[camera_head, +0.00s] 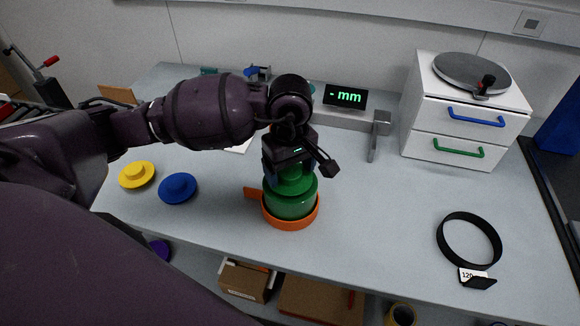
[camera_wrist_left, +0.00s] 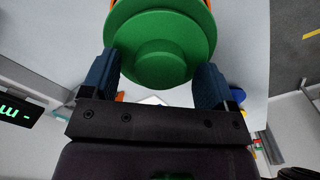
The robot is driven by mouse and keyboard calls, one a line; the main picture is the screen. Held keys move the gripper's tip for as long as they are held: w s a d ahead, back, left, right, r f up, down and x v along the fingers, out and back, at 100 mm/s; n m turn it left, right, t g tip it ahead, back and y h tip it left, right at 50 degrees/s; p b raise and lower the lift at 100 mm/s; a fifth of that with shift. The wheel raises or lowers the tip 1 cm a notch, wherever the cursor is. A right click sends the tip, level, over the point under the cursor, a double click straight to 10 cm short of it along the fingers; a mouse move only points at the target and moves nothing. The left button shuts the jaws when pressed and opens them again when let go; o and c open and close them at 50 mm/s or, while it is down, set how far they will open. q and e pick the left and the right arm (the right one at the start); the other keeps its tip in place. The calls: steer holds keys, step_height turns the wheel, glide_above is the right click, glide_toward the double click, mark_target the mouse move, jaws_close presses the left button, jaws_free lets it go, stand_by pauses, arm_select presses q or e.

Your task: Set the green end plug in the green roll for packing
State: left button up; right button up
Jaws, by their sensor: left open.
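The green roll (camera_head: 291,207) stands upright inside an orange ring (camera_head: 292,224) with a side handle, near the middle of the table. The green end plug (camera_head: 297,184) is at the roll's top end, its flange flat and its knob upward. In the left wrist view the plug (camera_wrist_left: 160,35) shows as a wide disc with a round knob. My left gripper (camera_head: 289,166) is directly above the roll, open, with its blue fingers on either side of the knob. How deep the plug sits in the roll is hidden. My right gripper is out of view.
A yellow plug (camera_head: 137,175) and a blue plug (camera_head: 178,187) lie to the left. A black ring (camera_head: 469,240) with a label lies at right. A white drawer unit (camera_head: 463,121) and a "mm" display (camera_head: 345,97) stand behind. Table between roll and black ring is clear.

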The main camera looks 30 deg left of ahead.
arm_select(q)
steer(key=shift+r, duration=0.35)
step_height(320, 180, up, 10)
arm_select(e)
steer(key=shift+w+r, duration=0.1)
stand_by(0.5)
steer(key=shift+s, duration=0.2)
